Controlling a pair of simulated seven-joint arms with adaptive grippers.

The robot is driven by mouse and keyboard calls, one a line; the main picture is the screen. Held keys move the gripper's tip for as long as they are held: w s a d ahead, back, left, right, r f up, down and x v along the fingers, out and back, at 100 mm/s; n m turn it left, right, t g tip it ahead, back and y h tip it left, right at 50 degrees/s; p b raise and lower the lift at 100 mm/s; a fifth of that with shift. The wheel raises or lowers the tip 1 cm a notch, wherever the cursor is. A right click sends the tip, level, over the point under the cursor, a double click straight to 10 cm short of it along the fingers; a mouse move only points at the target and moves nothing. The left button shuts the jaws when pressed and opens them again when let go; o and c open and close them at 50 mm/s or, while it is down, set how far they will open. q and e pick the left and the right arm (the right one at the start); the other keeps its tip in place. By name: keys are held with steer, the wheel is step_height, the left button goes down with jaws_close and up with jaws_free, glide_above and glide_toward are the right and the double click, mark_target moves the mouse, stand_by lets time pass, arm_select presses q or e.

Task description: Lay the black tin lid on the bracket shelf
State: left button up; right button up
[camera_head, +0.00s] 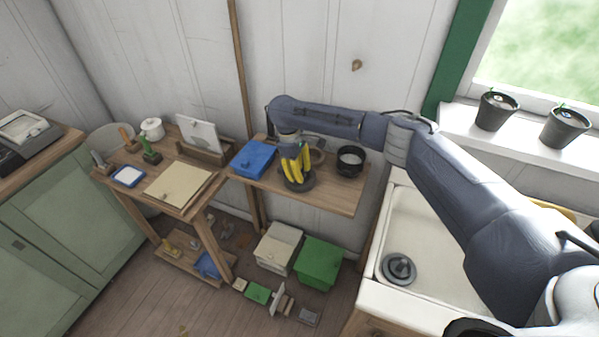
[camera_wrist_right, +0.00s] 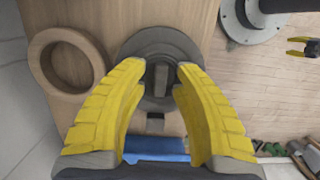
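The black tin lid (camera_head: 297,184) lies flat on the wooden bracket shelf (camera_head: 335,200), near its front edge. In the right wrist view the lid (camera_wrist_right: 160,45) is a dark grey disc with a raised handle. My right gripper (camera_head: 297,182) points down over it with yellow fingers, which partly hide it. In the wrist view the right gripper (camera_wrist_right: 162,68) is open, its fingertips apart on either side of the handle with gaps visible. My left gripper (camera_wrist_right: 289,47) shows small at the right edge of the wrist view, open and empty.
On the shelf, a blue box (camera_head: 254,158) is left of the lid, a black pot (camera_head: 350,161) right, and a wooden ring (camera_wrist_right: 48,62) close by. The white sink (camera_head: 420,225) is right. Below are a beige box (camera_head: 278,250) and a green box (camera_head: 315,263).

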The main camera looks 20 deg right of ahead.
steer(key=shift+r, duration=0.1)
steer(key=shift+v, duration=4.4)
steer(key=shift+s+d, duration=0.15)
